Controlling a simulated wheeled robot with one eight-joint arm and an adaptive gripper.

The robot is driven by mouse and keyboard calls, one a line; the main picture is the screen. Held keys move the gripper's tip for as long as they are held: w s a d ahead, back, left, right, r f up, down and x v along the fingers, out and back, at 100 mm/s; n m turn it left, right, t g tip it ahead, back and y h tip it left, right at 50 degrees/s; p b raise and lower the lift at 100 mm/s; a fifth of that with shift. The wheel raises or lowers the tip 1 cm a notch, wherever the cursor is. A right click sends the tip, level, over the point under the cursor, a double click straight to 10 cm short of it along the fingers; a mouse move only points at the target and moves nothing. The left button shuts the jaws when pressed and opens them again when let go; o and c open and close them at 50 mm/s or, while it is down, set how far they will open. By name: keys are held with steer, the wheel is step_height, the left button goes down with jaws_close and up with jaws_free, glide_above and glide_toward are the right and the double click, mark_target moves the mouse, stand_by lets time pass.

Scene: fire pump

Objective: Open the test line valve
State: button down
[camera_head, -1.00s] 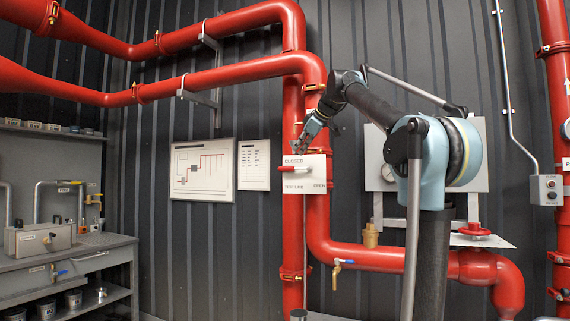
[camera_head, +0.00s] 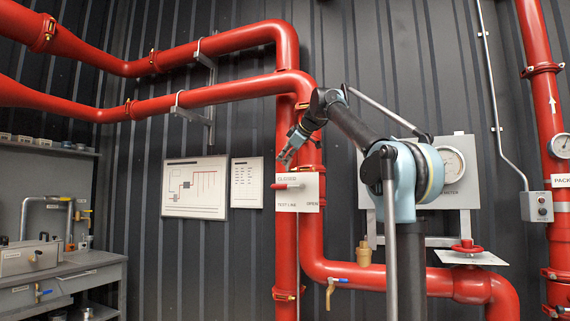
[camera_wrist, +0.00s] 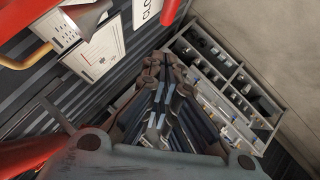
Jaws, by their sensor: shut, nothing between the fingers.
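The test line valve shows in the head view as a white plate (camera_head: 309,192) marked CLOSED, TEST LINE and OPEN, on a red vertical pipe. Its red lever (camera_head: 289,186) lies about level and points left, under the CLOSED label. My gripper (camera_head: 285,163) is just above the plate's upper left corner and looks apart from the lever. In the wrist view my gripper (camera_wrist: 152,70) is shut and empty.
Two wall charts (camera_head: 195,187) hang left of the valve. A gauge panel (camera_head: 465,165) is behind my arm. A workbench (camera_head: 60,270) with shelves stands at left.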

mark_target(287, 186)
steer(key=w+a+f, duration=0.3)
steer(key=w+f, duration=0.3)
steer(key=f, duration=0.1)
steer(key=shift+w+f, duration=0.15)
steer(key=shift+f, duration=0.1)
steer(key=shift+d, duration=0.15)
